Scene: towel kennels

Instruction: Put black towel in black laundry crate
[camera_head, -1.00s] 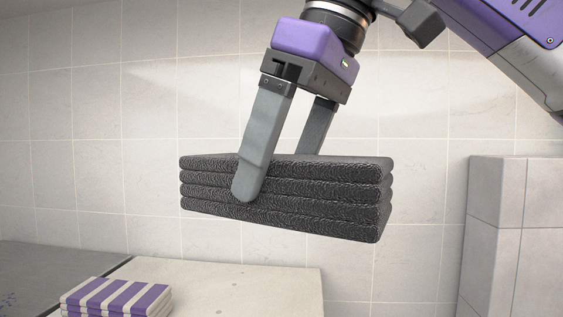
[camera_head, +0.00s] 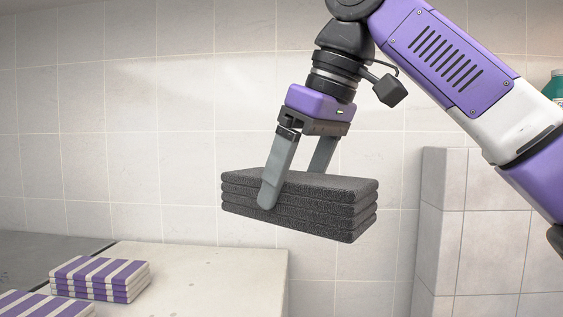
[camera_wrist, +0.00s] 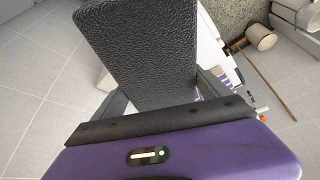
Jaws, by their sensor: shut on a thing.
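The black towel (camera_head: 335,208) is a folded stack of several thick layers. My gripper (camera_head: 293,188) is shut on it, with one finger across the near long side and the other behind it. The towel hangs in the air, nearly level, above and to the right of the pale worktop. In the wrist view the towel (camera_wrist: 145,50) fills the middle between the fingers and hides much of what lies below. I cannot make out the black laundry crate in any view.
The pale worktop (camera_head: 215,275) at lower left bears a purple-and-white striped towel (camera_head: 100,278), with another striped one (camera_head: 45,305) at the corner. A tiled pillar (camera_head: 445,220) stands at right. The wrist view shows a cylindrical container (camera_wrist: 262,37) and a pole (camera_wrist: 272,90) on the floor.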

